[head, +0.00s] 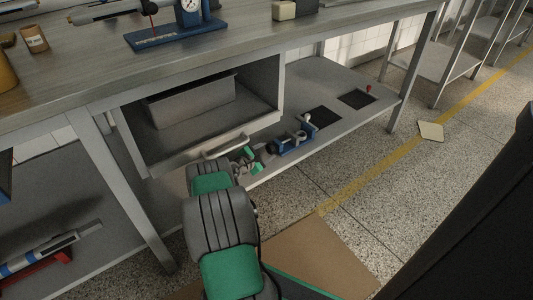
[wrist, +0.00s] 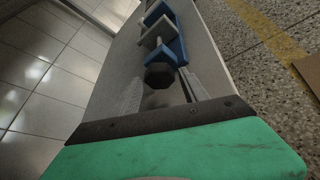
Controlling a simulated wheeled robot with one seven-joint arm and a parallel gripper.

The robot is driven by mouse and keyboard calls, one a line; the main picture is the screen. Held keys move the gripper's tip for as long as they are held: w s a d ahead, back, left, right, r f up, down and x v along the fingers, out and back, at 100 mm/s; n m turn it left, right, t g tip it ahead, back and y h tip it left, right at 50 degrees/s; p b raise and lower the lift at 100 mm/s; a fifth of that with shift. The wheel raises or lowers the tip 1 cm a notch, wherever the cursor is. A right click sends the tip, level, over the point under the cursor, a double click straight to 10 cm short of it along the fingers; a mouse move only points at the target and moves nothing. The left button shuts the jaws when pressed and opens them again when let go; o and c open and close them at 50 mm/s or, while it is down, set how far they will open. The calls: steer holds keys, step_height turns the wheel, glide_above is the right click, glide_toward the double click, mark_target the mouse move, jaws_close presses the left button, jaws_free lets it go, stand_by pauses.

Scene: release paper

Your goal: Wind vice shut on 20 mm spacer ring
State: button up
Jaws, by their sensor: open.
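The small blue vice (head: 288,145) sits on the lower shelf under the bench, just beyond my gripper (head: 262,156). In the wrist view the blue vice (wrist: 173,45) shows grey cross pieces and a screw running lengthwise. A dark faceted knob (wrist: 160,74) is at its near end. My gripper (wrist: 163,92) is open, with one finger on each side of the knob in this view. I cannot tell whether either finger touches it. I cannot make out the spacer ring clearly in either view.
An open drawer (head: 190,130) with a handle hangs above my forearm, close to it. The lower shelf (head: 345,82) has two dark square patches and a small red knob (head: 368,88) to the right. A blue-based dial gauge stand (head: 175,32) stands on the bench top.

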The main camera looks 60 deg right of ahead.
steer(key=shift+s+d+f+b, duration=0.2)
steer(key=shift+d+f+b, duration=0.1)
steer(key=shift+d+f, duration=0.4)
steer(key=shift+d+r, duration=0.2)
steer(key=shift+d, duration=0.5)
steer(key=shift+c, duration=0.4)
steer(key=shift+a, duration=0.1)
steer(key=c, duration=1)
steer(key=shift+f+m+t+h, duration=0.1)
steer(key=shift+m+t+h, duration=0.2)
steer(key=shift+m+h, duration=0.15)
steer(key=o, duration=1.1)
